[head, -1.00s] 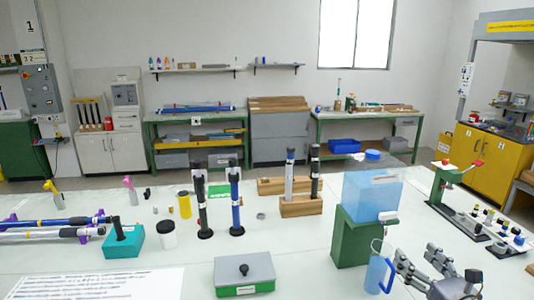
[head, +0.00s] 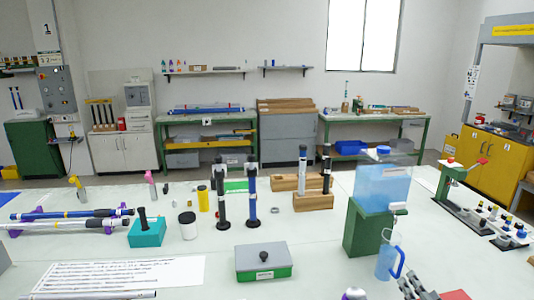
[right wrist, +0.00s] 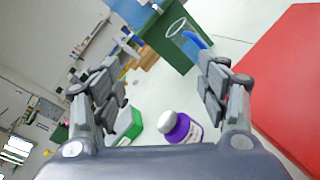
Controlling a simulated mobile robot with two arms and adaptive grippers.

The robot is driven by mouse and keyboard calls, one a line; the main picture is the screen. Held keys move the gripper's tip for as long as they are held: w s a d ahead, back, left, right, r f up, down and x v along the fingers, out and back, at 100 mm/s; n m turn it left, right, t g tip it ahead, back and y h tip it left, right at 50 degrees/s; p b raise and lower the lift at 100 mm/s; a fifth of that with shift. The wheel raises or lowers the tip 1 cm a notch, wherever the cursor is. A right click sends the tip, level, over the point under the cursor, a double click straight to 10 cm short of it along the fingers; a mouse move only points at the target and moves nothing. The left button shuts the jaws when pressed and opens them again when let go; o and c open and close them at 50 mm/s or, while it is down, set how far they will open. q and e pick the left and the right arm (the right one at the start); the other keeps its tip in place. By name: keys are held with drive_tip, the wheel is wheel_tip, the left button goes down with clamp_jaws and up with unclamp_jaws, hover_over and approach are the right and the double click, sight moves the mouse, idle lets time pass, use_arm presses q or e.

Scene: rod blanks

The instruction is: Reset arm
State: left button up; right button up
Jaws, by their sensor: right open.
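My right gripper (head: 418,285) shows only partly at the bottom edge of the head view, just in front of the blue-handled jug (head: 385,262). In the right wrist view its two fingers (right wrist: 165,95) are spread wide with nothing between them. A purple bottle with a white cap (right wrist: 182,127) and a green-and-grey box (right wrist: 127,124) lie in view beyond and below the fingers. My left gripper is not in any view.
A green stand (head: 368,232) bears a blue water tank (head: 382,187). The green-and-grey box (head: 264,262) sits at the table's front middle. Upright rods (head: 252,203), a teal block (head: 147,233) and a written sheet (head: 125,272) are leftward. A red surface (right wrist: 290,85) is at right.

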drive_tip(key=s+a+f+m+g+h, duration=0.1)
drive_tip(key=s+a+f+m+g, duration=0.25)
drive_tip(key=s+f+m, duration=0.35)
drive_tip(key=s+a+f+m+g+h, duration=0.1)
drive_tip(key=s+a+f+m+g, duration=0.25)
drive_tip(key=s+f+m, duration=0.4)
drive_tip(key=s+a+f+m+g+y, duration=0.1)
drive_tip(key=s+a+m+g+y, duration=0.15)
drive_tip(key=s+a+m, duration=0.35)
drive_tip(key=s+a+m+g+y, duration=0.1)
drive_tip(key=s+a+m+g, duration=0.25)
drive_tip(key=s, duration=0.55)
wheel_tip(320, 180, down, 26)
drive_tip(key=s+g, duration=0.2)
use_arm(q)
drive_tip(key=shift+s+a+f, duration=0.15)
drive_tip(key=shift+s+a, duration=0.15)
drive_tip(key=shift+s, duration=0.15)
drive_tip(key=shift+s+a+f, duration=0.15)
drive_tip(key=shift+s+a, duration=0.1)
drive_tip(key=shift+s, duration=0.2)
use_arm(e)
drive_tip(key=s+d+f, duration=0.3)
drive_tip(key=s+f, duration=1.4)
drive_tip(key=shift+f+g, duration=0.2)
drive_tip(key=shift+g, duration=0.2)
